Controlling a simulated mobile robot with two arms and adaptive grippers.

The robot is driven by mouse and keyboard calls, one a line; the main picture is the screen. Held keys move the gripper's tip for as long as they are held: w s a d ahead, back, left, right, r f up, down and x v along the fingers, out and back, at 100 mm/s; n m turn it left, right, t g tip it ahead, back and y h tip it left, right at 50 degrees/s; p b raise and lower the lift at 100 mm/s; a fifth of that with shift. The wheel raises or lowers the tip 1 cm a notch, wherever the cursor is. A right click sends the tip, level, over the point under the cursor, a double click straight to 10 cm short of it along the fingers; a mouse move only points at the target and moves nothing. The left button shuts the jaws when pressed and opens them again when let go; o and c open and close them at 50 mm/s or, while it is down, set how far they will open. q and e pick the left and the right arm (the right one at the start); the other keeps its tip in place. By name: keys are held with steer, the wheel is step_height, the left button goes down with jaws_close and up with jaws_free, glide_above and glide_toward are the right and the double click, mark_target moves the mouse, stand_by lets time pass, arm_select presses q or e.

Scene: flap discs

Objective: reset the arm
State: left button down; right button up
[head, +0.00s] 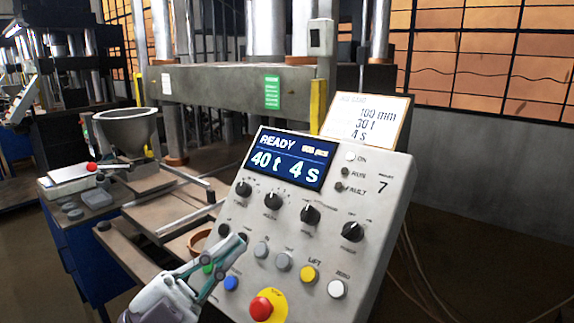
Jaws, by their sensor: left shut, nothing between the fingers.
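My left gripper (236,243) comes in from the bottom left and is shut, with nothing between its fingers. Its fingertips are in front of the lower left part of a grey control panel (376,200), close to a grey button; I cannot tell whether they touch the panel. The panel's screen (290,160) reads READY, 40 t and 4 s. Below it are several black knobs (273,200), a blue button (231,283), a yellow button (308,274), a white button (336,289) and a red stop button (261,308). A green button is partly hidden by the gripper. My right gripper is not in view.
A card (367,122) reading 100 mm, 30 t and 4 s stands behind the panel's top. A large press (220,88) stands behind. A metal hopper (127,130) and a blue cabinet (85,250) are at left. The floor at right is open apart from some cables.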

arm_select(q)
steer(key=w+a+f+n+t+y, duration=0.3)
steer(key=a+f+n+t+y, duration=0.3)
steer(key=n+y, duration=0.4)
steer(key=w+a+f+n+t+y, duration=0.35)
steer(key=a+n+y, duration=0.35)
steer(key=n+y, duration=0.3)
steer(key=s+a+f+n+g+y, duration=0.1)
steer(key=a+f+n+g+y, duration=0.15)
steer(key=f, duration=0.35)
steer(key=s+a+f+n+g+y, duration=0.1)
steer(key=s+f+g, duration=0.15)
steer(key=f, duration=0.35)
steer(key=s+d+f+m+g+h, duration=0.25)
steer(key=s+f+g, duration=1.05)
steer(key=s+f, duration=0.7)
step_height(320, 180, down, 28)
steer(key=s+d+g, duration=0.1)
steer(key=g, duration=0.1)
steer(key=s+a+f+g, duration=0.1)
steer(key=s+a+f, duration=0.1)
steer(key=s+f, duration=1.3)
steer(key=shift+s+a+f, duration=0.25)
steer(key=shift+s+a, duration=0.15)
steer(key=shift+s, duration=0.45)
